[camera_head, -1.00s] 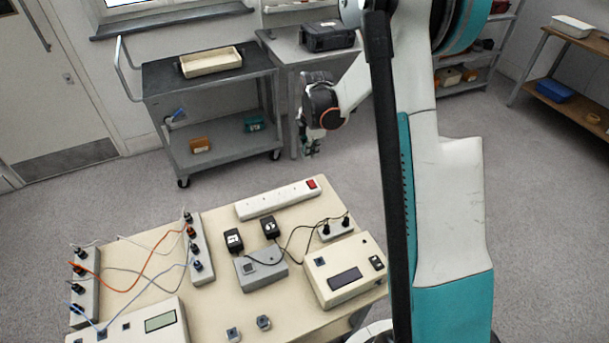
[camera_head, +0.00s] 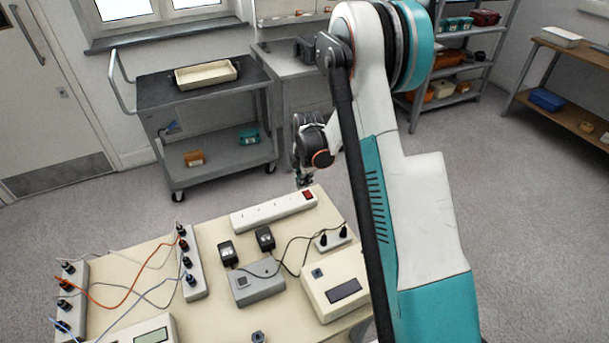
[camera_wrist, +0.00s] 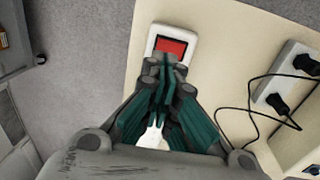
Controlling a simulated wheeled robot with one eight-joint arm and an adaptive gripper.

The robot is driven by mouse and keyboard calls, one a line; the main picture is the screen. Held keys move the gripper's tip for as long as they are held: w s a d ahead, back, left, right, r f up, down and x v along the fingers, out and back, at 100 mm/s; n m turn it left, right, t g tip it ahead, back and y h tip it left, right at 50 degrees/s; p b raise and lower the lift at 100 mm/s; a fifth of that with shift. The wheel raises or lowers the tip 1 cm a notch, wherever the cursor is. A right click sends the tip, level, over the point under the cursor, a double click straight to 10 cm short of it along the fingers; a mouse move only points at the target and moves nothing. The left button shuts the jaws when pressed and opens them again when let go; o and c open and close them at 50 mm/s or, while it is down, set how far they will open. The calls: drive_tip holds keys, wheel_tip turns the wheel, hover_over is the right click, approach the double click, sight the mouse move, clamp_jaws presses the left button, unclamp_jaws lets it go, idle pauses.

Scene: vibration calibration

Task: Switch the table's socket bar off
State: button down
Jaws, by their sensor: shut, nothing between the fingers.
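The white socket bar (camera_head: 270,211) lies along the far edge of the cream table (camera_head: 215,318), with a red switch (camera_head: 308,195) at its right end. In the wrist view the red switch (camera_wrist: 172,47) shows just beyond the fingertips, and a strip of the bar (camera_wrist: 153,137) shows between the fingers. My gripper (camera_head: 304,182) is shut and empty, its fingers pointing down at the switch end of the bar. It also fills the middle of the wrist view (camera_wrist: 164,68). I cannot tell whether the fingertips touch the switch, nor which way it is tipped.
A small socket strip with two black plugs (camera_head: 332,238), a cream device (camera_head: 335,290), a grey box (camera_head: 257,282) and two black adapters (camera_head: 265,239) with cables stand nearer on the table. Wired strips (camera_head: 194,265) are at left. Floor is open beyond the far edge.

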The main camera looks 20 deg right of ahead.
sight(304, 197)
drive_tip(key=shift+w+f+b, duration=0.2)
drive_tip(key=shift+f+b, duration=0.2)
drive_tip(key=shift+f, duration=1.3)
drive_tip(key=shift+w+f+b, duration=0.15)
drive_tip(key=shift+f+b, duration=0.25)
drive_tip(key=shift+b, duration=0.1)
drive_tip(key=shift+r, duration=0.1)
drive_tip(key=shift+s, duration=0.8)
drive_tip(key=shift+r, duration=0.1)
